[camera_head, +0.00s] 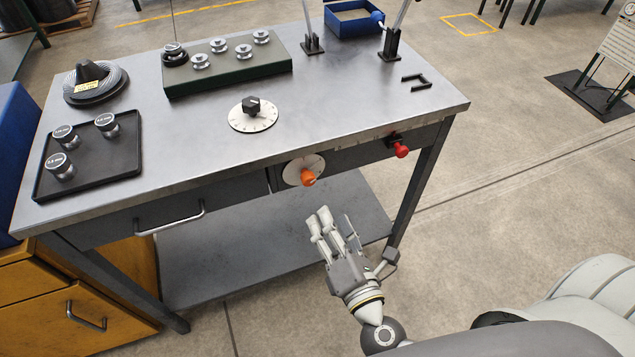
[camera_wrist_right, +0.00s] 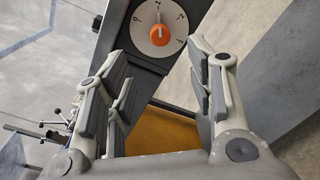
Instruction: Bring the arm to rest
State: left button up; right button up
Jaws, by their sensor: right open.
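My right gripper (camera_head: 335,225) is open and empty in the head view. It is in the air in front of the metal workbench (camera_head: 330,125), below the level of its top. In the right wrist view its two fingers (camera_wrist_right: 165,95) stand apart with nothing between them. The orange knob (camera_head: 308,178) on its white dial is on the bench's front face, up and left of the fingertips and apart from them. The orange knob (camera_wrist_right: 159,34) also shows beyond the fingers in the right wrist view. My left gripper is not in view.
A red button (camera_head: 401,150) sticks out of the bench front. A drawer handle (camera_head: 170,219) is at the left. On top are a black tray (camera_head: 90,180) with weights, a green block (camera_head: 230,83) with spools and a white dial (camera_head: 268,117).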

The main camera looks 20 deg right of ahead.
jog(key=s+d+f+m+g+p, duration=0.1)
jog(key=s+d+f+m+g, duration=0.15)
jog(key=f, duration=0.75)
jog(key=s+d+f+m+g, duration=0.1)
jog(key=s+f+m+g, duration=0.25)
jog(key=f, duration=0.75)
jog(key=s+d+f+m+g+p, duration=0.1)
jog(key=s+f+m+g, duration=0.15)
jog(key=f, duration=0.75)
jog(key=s+d+f+m+g, duration=0.2)
jog(key=s+f+m+g, duration=0.2)
jog(key=s+f+m, duration=0.3)
jog(key=s+d+f+m+g+p, duration=0.1)
jog(key=s+f+m+g, duration=0.3)
jog(key=s+f+m, duration=0.4)
jog(key=s+f, duration=0.1)
jog(key=s, duration=0.6)
jog(key=shift+s+d+f, duration=0.3)
jog(key=shift+s+d, duration=0.05)
jog(key=shift+d, duration=0.05)
